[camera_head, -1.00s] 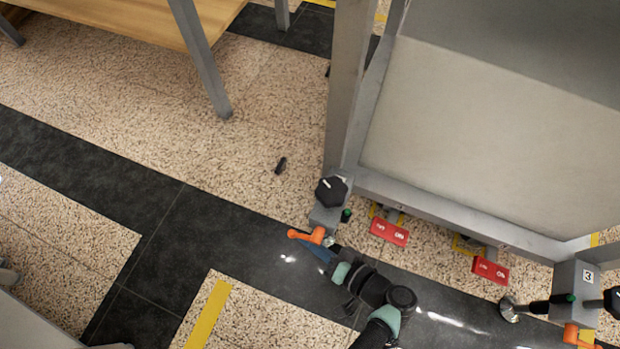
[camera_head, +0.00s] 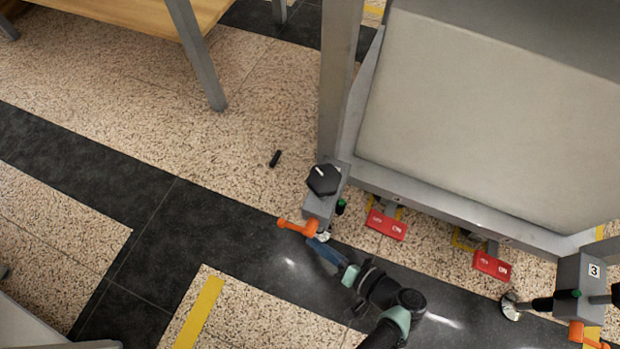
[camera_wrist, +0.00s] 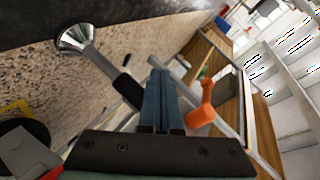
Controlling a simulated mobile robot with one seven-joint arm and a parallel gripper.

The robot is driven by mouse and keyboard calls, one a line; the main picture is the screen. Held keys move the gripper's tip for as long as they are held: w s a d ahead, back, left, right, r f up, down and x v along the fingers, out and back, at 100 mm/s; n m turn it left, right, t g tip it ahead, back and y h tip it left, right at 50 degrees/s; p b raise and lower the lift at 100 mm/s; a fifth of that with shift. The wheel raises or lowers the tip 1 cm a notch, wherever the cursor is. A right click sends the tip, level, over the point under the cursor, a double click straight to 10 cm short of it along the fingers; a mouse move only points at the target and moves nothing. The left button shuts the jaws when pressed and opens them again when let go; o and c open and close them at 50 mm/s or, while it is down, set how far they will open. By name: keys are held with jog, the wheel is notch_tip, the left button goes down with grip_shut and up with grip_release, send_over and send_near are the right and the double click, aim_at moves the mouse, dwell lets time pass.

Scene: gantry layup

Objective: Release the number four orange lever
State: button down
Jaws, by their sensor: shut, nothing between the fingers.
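An orange lever (camera_head: 297,228) sits on the grey block at the left corner foot of the machine frame, its handle pointing left. It also shows in the wrist view (camera_wrist: 203,108), right of the fingers. No number shows on its block. My gripper (camera_head: 318,243) has blue fingers, shut and empty, just below and right of the lever; in the head view they overlap or nearly touch its base, and contact cannot be told. In the wrist view my gripper (camera_wrist: 160,75) shows its fingers pressed together. A second orange lever (camera_head: 588,336) sits under the block marked 3 (camera_head: 592,272).
A black knob (camera_head: 323,180) stands on the lever's block. Two red pedals (camera_head: 386,224) (camera_head: 492,265) lie along the frame's lower edge. A small black object (camera_head: 275,158) lies on the floor. A wooden table (camera_head: 130,15) stands at upper left. Floor left of the lever is clear.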

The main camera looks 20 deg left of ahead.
jog(key=s+d+f, duration=0.1)
jog(key=s+d, duration=0.1)
jog(key=d, duration=0.4)
jog(key=shift+d+f+b, duration=0.25)
jog(key=shift+b, duration=0.05)
jog(key=shift+s, duration=0.15)
